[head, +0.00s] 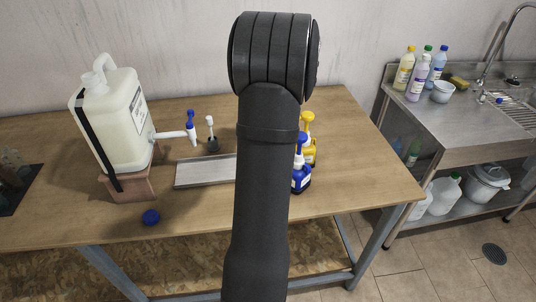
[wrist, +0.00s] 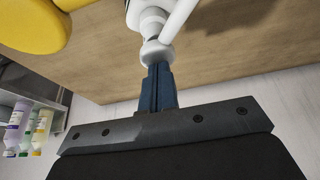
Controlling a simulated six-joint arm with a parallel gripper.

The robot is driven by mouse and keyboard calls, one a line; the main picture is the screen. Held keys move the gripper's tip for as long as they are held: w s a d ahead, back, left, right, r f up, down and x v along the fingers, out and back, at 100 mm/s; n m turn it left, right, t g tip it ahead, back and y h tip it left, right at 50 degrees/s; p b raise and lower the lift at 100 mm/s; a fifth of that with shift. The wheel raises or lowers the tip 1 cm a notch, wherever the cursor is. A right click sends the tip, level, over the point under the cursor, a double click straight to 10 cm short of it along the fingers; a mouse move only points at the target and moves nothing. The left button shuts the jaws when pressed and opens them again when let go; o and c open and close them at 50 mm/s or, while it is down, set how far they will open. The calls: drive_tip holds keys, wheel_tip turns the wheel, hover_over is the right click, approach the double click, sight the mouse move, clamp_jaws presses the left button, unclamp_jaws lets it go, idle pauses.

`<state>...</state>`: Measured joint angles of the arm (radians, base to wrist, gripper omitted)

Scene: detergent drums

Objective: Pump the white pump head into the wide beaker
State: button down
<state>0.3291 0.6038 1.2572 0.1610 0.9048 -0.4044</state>
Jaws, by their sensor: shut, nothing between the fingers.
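In the wrist view a white pump head (wrist: 156,52) with a slanting white spout shows at the top centre. My gripper (wrist: 158,68) is shut and empty. Its dark blue fingertips are right at the pump head's rounded end, seemingly touching it, though contact is hard to confirm. In the head view my arm covers the middle of the table and hides my gripper and this pump head. I cannot make out a wide beaker in either view.
A blue pump bottle (head: 301,178) and a yellow one (head: 308,153) stand just right of my arm. A metal tray (head: 204,173), a drum (head: 118,120) with a blue-handled tap (head: 191,128), and a blue cap (head: 151,217) are on the left. The table's right side is clear.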

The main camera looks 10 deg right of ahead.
drive_tip(key=shift+r, duration=2.65)
wheel_tip(320, 180, up, 6)
drive_tip(key=shift+f, duration=0.1)
drive_tip(key=shift+f, duration=3.45)
